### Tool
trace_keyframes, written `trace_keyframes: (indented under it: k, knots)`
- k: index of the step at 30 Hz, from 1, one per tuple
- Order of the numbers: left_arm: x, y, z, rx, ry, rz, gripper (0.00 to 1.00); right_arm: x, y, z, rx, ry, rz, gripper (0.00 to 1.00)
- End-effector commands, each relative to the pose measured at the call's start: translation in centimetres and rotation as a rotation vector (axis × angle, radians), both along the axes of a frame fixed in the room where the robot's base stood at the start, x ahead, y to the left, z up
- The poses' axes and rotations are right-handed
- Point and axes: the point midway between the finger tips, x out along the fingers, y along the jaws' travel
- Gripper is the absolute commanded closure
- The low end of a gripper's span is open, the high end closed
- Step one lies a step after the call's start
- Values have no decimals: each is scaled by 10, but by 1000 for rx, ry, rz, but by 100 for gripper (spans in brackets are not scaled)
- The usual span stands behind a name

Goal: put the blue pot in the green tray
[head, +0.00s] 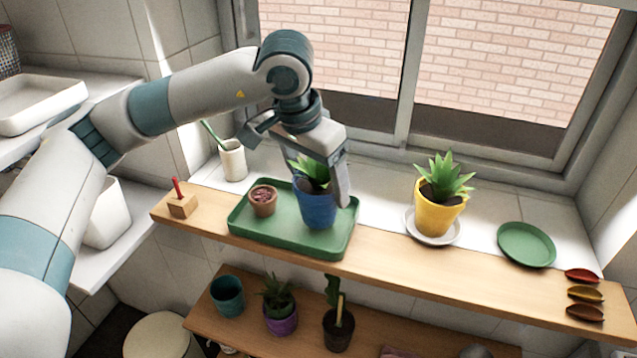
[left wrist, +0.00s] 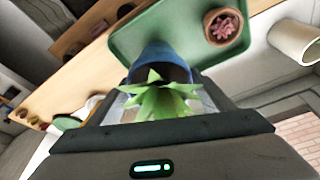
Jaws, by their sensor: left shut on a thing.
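The blue pot (head: 317,207) holds a spiky green plant and is upright over the right part of the green tray (head: 254,240). My left gripper (head: 338,185) is shut on the blue pot from above, with a finger along its right side. In the left wrist view the blue pot (left wrist: 158,58) sits between the fingers, with its leaves towards the camera and the green tray (left wrist: 125,45) behind it. I cannot tell whether the pot's base touches the tray. My right gripper is not in view.
A small terracotta pot (head: 263,202) stands in the tray's left part. A yellow pot (head: 439,210) on a white saucer and a green plate (head: 526,244) stand to the right. A white cup (head: 232,160) is behind the tray.

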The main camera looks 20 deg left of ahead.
Motion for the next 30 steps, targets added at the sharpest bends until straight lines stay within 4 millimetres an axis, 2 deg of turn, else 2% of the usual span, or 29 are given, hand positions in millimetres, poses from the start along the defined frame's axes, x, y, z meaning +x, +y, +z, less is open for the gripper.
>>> trace_keyframes:
  k: [1,4,19,20,21,30]
  knots:
    - [0,0,-3,-1,1,1,79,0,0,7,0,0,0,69]
    - [0,0,-12,-1,1,1,79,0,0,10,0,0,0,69]
    - [0,0,-20,-1,-2,0,79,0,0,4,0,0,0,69]
    - [0,0,-19,0,-1,0,19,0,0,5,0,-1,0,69]
    - [0,0,-19,0,0,0,9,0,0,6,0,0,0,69]
    - [0,0,-19,0,0,0,7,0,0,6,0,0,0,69]
